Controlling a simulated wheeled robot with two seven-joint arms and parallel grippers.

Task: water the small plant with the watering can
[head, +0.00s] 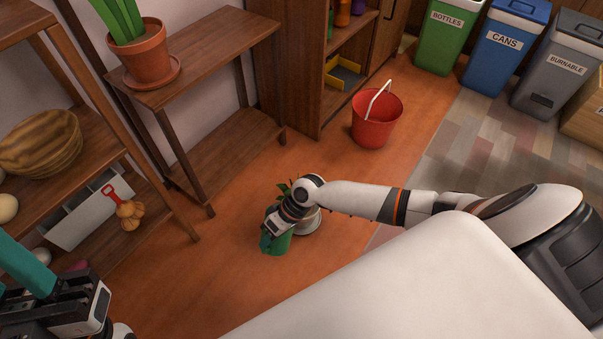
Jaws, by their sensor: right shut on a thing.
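A dark green can-like body (277,244), apparently the watering can, is low over or on the wooden floor. My right gripper (272,232) is shut on it; the wrist hides its upper part. Small green leaves (283,187) show just behind my right wrist, apparently the small plant. A pale round rim (310,224) shows beside the wrist; I cannot tell whether it is the plant's pot or saucer.
A larger plant in a terracotta pot (146,58) stands on a wooden side table (215,45). A shelf with a wooden bowl (40,143) is at left. A red bucket (374,122) stands on the floor near labelled bins (497,45). Floor between table and bucket is clear.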

